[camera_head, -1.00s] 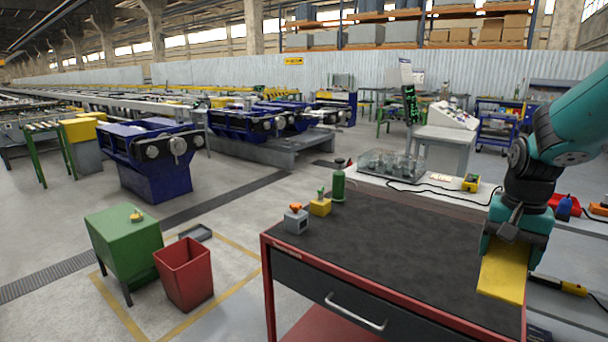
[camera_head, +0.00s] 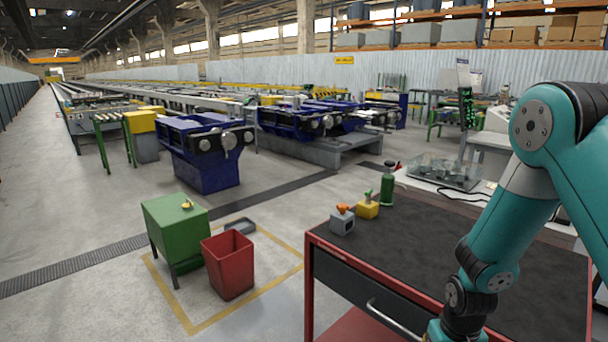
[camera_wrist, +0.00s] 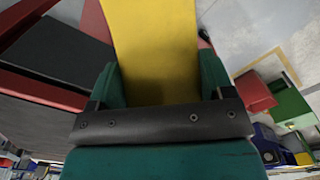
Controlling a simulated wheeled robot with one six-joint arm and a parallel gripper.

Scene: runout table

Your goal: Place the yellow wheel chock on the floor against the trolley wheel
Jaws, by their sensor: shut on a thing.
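The yellow wheel chock (camera_wrist: 155,45) fills the upper middle of the wrist view, and its far end runs out of the frame. My gripper (camera_wrist: 158,85) is shut on it, with a teal finger on each side. In the head view my arm reaches down in front of the trolley, and the jaws and chock are below the frame's bottom edge. The red-framed trolley (camera_head: 311,265) has a dark top and a drawer. It also shows at the left of the wrist view (camera_wrist: 60,55). I see no trolley wheel in either current view.
A red bin (camera_head: 228,270) and a green cabinet (camera_head: 172,228) stand left of the trolley, by yellow floor lines. A grey block (camera_head: 342,222), a yellow block (camera_head: 367,210) and a green bottle (camera_head: 387,188) stand on the trolley top. Floor between bin and trolley is clear.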

